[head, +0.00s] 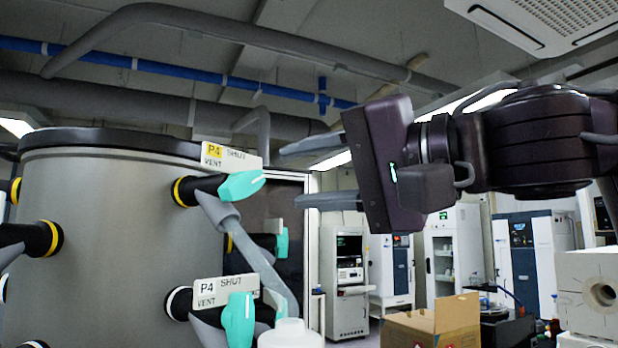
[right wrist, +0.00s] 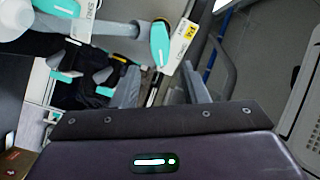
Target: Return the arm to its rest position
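My right arm (head: 545,140) comes in from the right, raised high. My right gripper (head: 289,177) points left toward the valves of the grey cylindrical chamber (head: 100,240). Its two grey fingers are spread apart with nothing between them. In the right wrist view the gripper (right wrist: 162,82) also shows its fingers apart and empty. A lower teal handle (head: 238,318) has a similar tag (head: 226,290). My left gripper is out of view.
An open cardboard box (head: 455,318) stands below the right gripper. A pale block with a round hole (head: 588,290) is at the far right. White cabinets (head: 452,250) line the back. Grey pipes and a blue pipe (head: 200,73) run overhead.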

